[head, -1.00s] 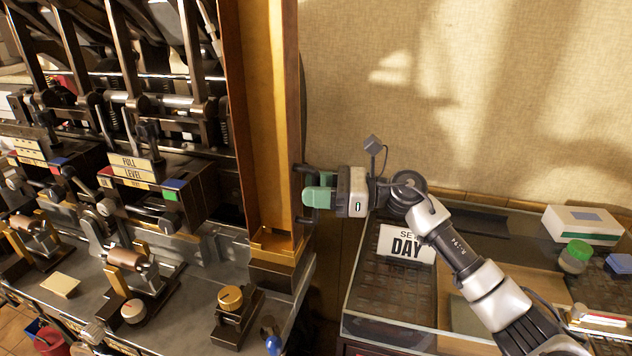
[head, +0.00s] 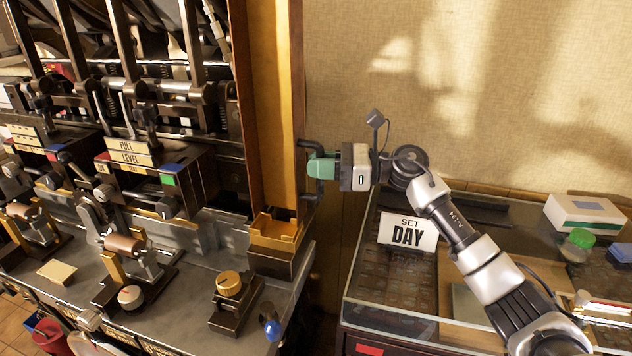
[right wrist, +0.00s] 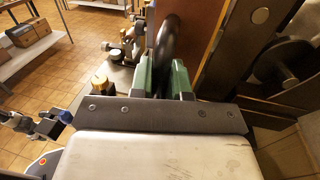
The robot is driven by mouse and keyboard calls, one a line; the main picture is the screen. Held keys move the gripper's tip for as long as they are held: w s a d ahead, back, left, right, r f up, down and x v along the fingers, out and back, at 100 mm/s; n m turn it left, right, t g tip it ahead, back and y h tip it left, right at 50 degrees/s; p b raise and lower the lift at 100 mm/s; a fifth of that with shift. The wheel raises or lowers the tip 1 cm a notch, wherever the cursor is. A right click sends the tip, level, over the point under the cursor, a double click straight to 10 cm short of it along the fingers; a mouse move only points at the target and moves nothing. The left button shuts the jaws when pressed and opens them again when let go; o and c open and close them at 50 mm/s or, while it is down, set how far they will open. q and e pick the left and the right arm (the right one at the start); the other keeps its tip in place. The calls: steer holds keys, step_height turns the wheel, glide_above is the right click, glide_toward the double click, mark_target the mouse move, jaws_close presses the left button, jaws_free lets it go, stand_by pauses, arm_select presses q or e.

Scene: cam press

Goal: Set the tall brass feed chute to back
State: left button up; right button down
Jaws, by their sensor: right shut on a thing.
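The tall brass feed chute (head: 275,120) stands upright at the right end of the press, its top out of the picture. Its lower end meets a brass cup (head: 277,230) on a dark block. A dark handle (head: 308,146) sticks out from the chute's right side. My right gripper (head: 320,165) is shut on this handle. In the right wrist view its green fingers (right wrist: 164,78) stand on either side of the dark handle (right wrist: 174,50), beside the chute's brown side (right wrist: 205,30).
Right of the press stands a glass-topped case (head: 390,300) with a SET DAY card (head: 408,231), a green-lidded jar (head: 577,252) and a white box (head: 587,215). A brass knob (head: 228,284) sits on the press bed (head: 190,290) in front of the chute. A wall is behind.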

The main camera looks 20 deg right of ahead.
arm_select(q)
step_height(320, 180, down, 5)
steer(key=b, duration=0.3)
steer(key=shift+r, duration=0.15)
arm_select(e)
steer(key=w+d, duration=0.3)
steer(key=w, duration=0.2)
steer(key=shift+w+d+r, duration=0.15)
steer(key=shift+d+r, duration=0.05)
steer(key=shift+d, duration=0.2)
steer(key=c, duration=1.3)
jaws_free()
steer(key=shift+o, duration=1)
steer(key=shift+w+f, duration=0.15)
steer(key=shift+w, duration=0.05)
arm_select(q)
steer(key=shift+w, duration=0.15)
arm_select(e)
steer(key=shift+s, duration=0.1)
